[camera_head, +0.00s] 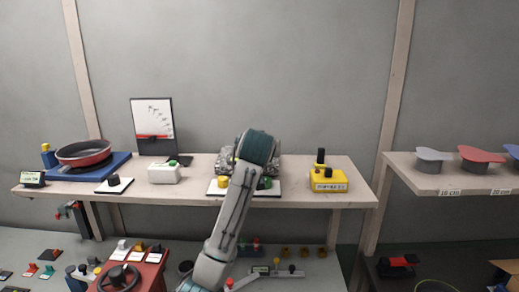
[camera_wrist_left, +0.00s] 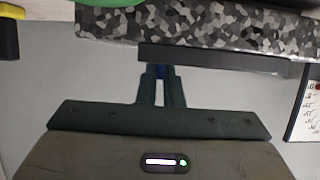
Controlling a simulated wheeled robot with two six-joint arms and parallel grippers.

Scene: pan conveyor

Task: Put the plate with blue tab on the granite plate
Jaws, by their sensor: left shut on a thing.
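The granite plate (camera_head: 226,160) is a speckled grey slab on the middle shelf, partly hidden behind my arm in the head view. It fills the top of the left wrist view (camera_wrist_left: 205,24). My left gripper (camera_wrist_left: 162,78) is shut on the blue tab (camera_wrist_left: 161,70) of a dark plate (camera_wrist_left: 225,58). The dark plate shows as a long edge-on strip beside the granite and overlaps it in this view. I cannot tell whether they touch. In the head view my arm hides the left gripper and the dark plate. My right gripper is out of view.
A white base with a yellow knob (camera_head: 222,182) and a green knob (camera_head: 265,183) stands in front of the granite. A yellow box (camera_head: 327,182) is to its right. A chart stand (camera_head: 153,118) and a red pan (camera_head: 84,153) are to its left.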

